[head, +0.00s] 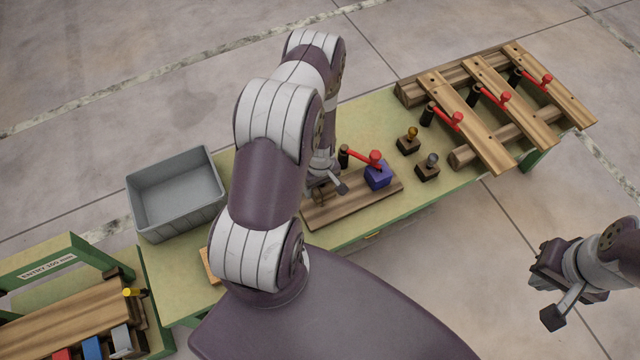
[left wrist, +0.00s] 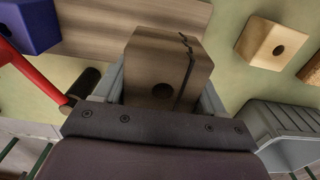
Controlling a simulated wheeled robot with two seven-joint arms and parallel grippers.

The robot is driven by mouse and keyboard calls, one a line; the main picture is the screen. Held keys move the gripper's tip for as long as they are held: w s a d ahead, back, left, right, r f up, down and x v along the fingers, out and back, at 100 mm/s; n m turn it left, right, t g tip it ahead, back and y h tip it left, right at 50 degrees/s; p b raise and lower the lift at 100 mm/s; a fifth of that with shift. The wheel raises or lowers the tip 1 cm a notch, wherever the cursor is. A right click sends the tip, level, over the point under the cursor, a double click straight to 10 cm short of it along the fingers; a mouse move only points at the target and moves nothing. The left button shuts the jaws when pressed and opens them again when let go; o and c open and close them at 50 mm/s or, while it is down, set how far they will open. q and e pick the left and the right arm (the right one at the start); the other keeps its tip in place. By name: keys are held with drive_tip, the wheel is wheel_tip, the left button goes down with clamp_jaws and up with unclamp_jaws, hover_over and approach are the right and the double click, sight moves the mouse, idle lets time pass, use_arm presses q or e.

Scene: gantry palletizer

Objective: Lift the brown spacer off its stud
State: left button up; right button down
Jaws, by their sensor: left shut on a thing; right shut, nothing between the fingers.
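The brown spacer (left wrist: 160,66) is a wooden block with a round hole and a dark jagged line on its face. In the left wrist view it sits between the two grey fingers of my left gripper (left wrist: 165,88), which is shut on it. In the head view my left gripper (head: 325,188) is over the left part of a wooden board (head: 345,207), and my arm hides much of the spacer. The stud is not visible, and I cannot tell whether the spacer is still around it. My right gripper (head: 550,295) is shut and empty, off the table's right side.
A purple block (head: 377,175) under a red-handled clamp (head: 362,155) stands on the board close to my left gripper. A grey bin (head: 176,193) is at left. Two small knobbed blocks (head: 408,144) and a plank rack with red clamps (head: 490,110) are at right.

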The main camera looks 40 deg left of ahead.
use_arm(q)
wheel_tip(320, 180, up, 8)
drive_tip(key=p, duration=0.7)
drive_tip(key=shift+p, duration=0.35)
